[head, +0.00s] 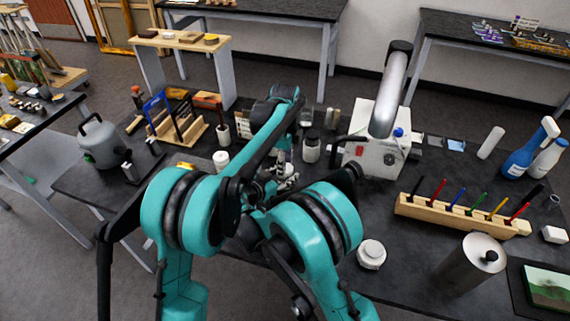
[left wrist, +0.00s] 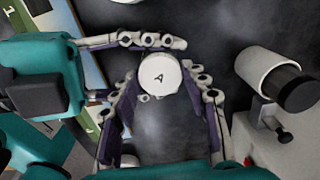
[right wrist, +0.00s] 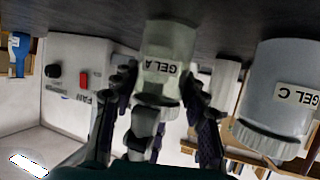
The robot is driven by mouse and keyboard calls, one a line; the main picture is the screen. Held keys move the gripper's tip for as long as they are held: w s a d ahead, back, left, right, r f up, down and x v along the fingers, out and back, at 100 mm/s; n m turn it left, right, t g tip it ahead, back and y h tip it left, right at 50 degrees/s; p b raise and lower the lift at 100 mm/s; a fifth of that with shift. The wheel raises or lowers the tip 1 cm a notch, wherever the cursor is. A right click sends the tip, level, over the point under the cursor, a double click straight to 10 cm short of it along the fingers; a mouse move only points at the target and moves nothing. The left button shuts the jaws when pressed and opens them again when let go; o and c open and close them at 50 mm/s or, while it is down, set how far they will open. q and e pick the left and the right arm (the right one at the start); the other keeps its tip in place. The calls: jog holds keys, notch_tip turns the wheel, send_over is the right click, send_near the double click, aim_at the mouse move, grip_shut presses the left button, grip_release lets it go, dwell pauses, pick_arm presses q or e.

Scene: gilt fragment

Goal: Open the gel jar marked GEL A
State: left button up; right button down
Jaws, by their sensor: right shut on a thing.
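The GEL A jar (right wrist: 168,45) is pale, with its label upside down in the right wrist view. Its round white lid (left wrist: 159,75), marked A, is seen from above in the left wrist view and sits on the jar. My right gripper (right wrist: 160,88) is shut on the jar, one finger on each side. My left gripper (left wrist: 160,80) has its fingers apart on either side of the lid, with a small gap showing. In the head view my arms hide most of the jar and both grippers (head: 284,178).
A GEL C jar (right wrist: 275,95) stands close beside. A white fan box (head: 372,145) with a thick metal duct (head: 390,95) stands to the right. A dark-lidded jar (head: 311,148), a pen rack (head: 460,215) and a white jar (head: 371,254) share the black bench.

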pick_arm(q)
jog(key=o, duration=1.3)
jog(key=shift+c, duration=0.2)
notch_tip(320, 180, up, 8)
jog(key=shift+f, duration=0.15)
jog(key=shift+c, duration=0.3)
notch_tip(320, 180, down, 8)
jog(key=shift+r, duration=0.1)
jog(key=shift+c, duration=0.4)
